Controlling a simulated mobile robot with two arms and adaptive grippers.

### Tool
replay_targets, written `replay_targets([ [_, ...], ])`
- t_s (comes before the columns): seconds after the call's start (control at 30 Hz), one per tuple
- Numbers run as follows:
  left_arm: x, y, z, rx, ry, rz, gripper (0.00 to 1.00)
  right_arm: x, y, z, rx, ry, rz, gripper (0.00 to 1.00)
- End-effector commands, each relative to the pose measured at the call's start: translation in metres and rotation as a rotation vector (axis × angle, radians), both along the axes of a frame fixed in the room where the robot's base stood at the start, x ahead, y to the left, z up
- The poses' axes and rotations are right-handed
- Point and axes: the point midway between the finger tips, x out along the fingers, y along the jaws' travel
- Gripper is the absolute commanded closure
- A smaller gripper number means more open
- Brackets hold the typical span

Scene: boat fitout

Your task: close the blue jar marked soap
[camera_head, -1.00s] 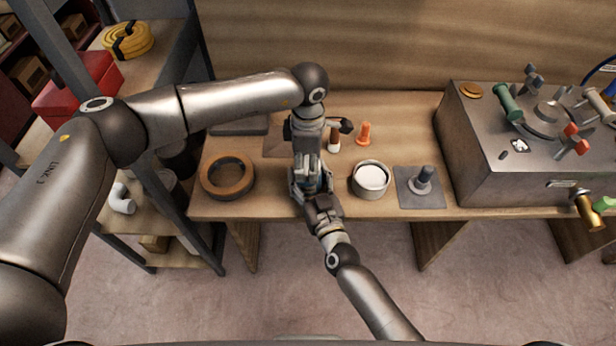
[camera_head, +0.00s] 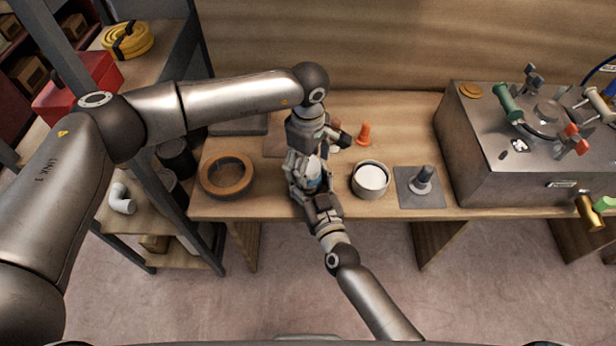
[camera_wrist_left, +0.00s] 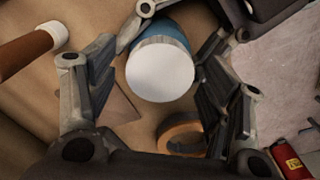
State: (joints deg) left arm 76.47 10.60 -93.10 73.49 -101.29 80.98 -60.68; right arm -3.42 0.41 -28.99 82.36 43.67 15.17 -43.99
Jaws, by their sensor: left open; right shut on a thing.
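The blue jar (camera_wrist_left: 176,36) with a round white lid (camera_wrist_left: 160,70) on its top faces my left wrist camera; no soap marking shows. In the head view the jar (camera_head: 313,170) is mostly hidden between my two grippers. My left gripper (camera_wrist_left: 158,88) is open, above the jar, with one finger on each side of the lid and a gap visible on the left. My right gripper (camera_head: 313,188) comes from the front and is shut on the jar's body. I cannot tell whether the lid is fully seated.
An orange-brown ring (camera_head: 228,192) lies left of the grippers. A pale tub (camera_head: 370,194) and a grey mat (camera_head: 406,200) with a dark peg stand to the right. A small orange cone (camera_head: 365,133) is behind. A large metal box (camera_head: 480,150) fills the bench's right.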

Motion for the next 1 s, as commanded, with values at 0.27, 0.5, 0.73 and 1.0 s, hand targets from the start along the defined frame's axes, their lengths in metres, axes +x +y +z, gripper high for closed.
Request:
replay_targets([
  [0.27,0.001,0.000,0.030,-0.002,-0.002,-0.001,0.27,0.000,0.000,-0.001,0.000,0.001,0.001,1.00],
  [0.5,0.000,0.000,0.045,0.000,0.000,0.000,0.27,0.000,0.000,-0.001,0.000,0.001,0.001,1.00],
  [0.73,0.000,0.000,0.045,0.000,0.000,0.008,0.30,0.000,0.000,-0.001,0.000,0.001,0.001,1.00],
  [1.0,0.000,0.000,0.051,-0.001,0.000,0.239,0.30,0.000,0.000,-0.001,0.000,0.001,0.001,1.00],
])
